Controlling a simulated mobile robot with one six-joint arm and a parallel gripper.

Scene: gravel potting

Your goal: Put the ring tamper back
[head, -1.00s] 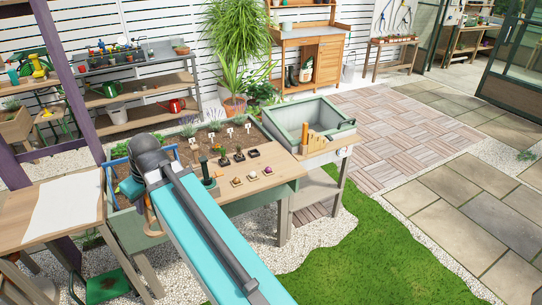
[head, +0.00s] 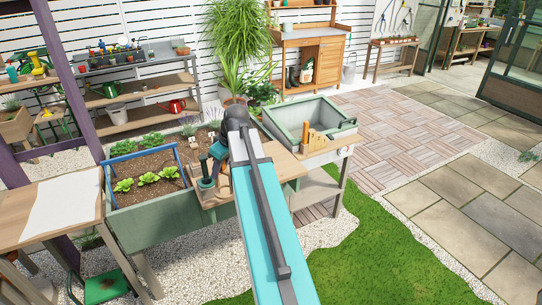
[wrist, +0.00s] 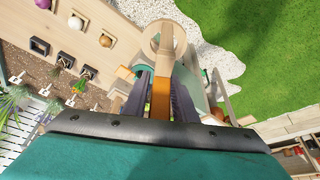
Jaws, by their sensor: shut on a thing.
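I cannot tell whether the tamper touches anything.
A dark green cup (head: 206,184) stands close left of the tamper. A planting bed with green seedlings (head: 147,179) lies left, a grey-green basin (head: 327,117) right. In the wrist view small balls (wrist: 76,22) and dark square pots (wrist: 66,59) sit on the board. Grass lies in front.

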